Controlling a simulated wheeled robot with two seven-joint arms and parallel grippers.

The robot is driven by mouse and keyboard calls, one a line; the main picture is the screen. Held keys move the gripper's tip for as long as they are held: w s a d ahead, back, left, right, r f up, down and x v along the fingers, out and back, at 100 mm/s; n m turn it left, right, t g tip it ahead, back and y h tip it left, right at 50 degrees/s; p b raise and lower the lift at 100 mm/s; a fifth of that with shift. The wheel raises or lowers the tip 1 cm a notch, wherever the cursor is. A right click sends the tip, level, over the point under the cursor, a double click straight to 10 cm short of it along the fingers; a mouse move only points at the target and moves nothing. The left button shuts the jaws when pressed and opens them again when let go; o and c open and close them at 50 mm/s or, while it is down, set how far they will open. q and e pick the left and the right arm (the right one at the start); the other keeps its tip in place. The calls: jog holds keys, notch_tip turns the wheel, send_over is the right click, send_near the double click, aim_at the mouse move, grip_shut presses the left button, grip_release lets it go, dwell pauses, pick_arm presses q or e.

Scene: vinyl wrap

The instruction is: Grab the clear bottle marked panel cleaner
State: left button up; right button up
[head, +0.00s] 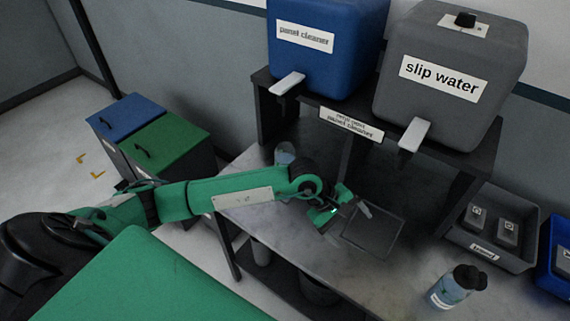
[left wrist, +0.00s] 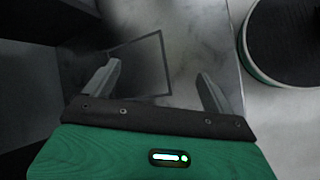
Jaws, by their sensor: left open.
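A clear bottle (head: 447,292) with bluish contents, a dark cap and a small label stands at the front right of the bench; its label is too small to read. Another clear, bluish vessel (head: 284,153) stands behind my left arm and is partly hidden; no label shows on it. My left gripper (head: 347,211) is open and empty over the middle of the bench, apart from both. In the left wrist view its two fingers (left wrist: 160,74) are spread with nothing between them, and no bottle shows there. My right gripper is not in view.
A blue panel cleaner tank (head: 318,62) and a grey slip water tank (head: 455,105) stand on a dark shelf. A dark square outline (head: 372,232) lies on the bench below. Grey (head: 515,262) and blue (head: 552,285) bins are at right.

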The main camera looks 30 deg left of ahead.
aim_at(285, 147)
pick_arm(q)
jog(key=w+a+m+y+p, duration=0.1)
jog(key=w+a+y, duration=0.2)
jog(key=a, duration=0.5)
jog(key=w+a+m+y+p, duration=0.1)
jog(key=w+a+y, duration=0.2)
jog(key=a, duration=0.6)
jog(key=w+a+r+m+t+y+p, duration=0.1)
jog(key=w+a+y, duration=0.3)
jog(key=w+a, duration=0.2)
jog(key=shift+w+a+p, duration=0.2)
jog(key=shift+a+p, duration=0.15)
jog(key=shift+a, duration=0.8)
jog(key=shift+w+a+p, duration=0.3)
jog(key=shift+w+a, duration=0.15)
jog(key=shift+w, duration=0.05)
jog(key=shift+w+a+p, duration=0.55)
jog(key=shift+w+a, duration=0.15)
jog(key=shift+w, duration=0.15)
jog(key=shift+x, duration=1.2)
jog(key=shift+w+a+f, duration=0.15)
jog(key=shift+a+f, duration=0.05)
jog(key=shift+f, duration=0.25)
jog(key=c, duration=1.8)
